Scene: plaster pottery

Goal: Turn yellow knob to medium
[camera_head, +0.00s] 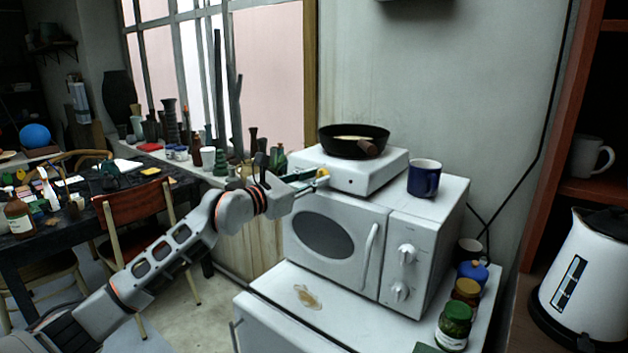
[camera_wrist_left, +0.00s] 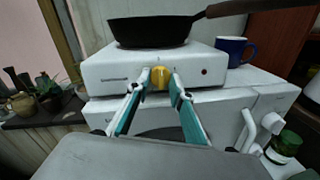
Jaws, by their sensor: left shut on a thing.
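The yellow knob (camera_wrist_left: 160,77) is on the front face of the white hot plate (camera_wrist_left: 105,72), which stands on top of the white microwave. The knob also shows in the head view (camera_head: 322,172), partly hidden by my gripper. My left gripper (camera_wrist_left: 160,82) comes straight at the hot plate's front, and its two fingers are shut on the knob, one on each side. It also shows in the head view (camera_head: 318,178). A black frying pan (camera_head: 353,141) sits on the hot plate. The knob's exact setting cannot be read. My right gripper is not in view.
The microwave (camera_head: 330,236) fills the space below the hot plate. A blue mug (camera_head: 424,178) stands to the hot plate's right. The pan's handle (camera_wrist_left: 240,8) juts out above in the wrist view. Jars (camera_head: 455,320) stand right of the microwave. Bottles and vases line the windowsill.

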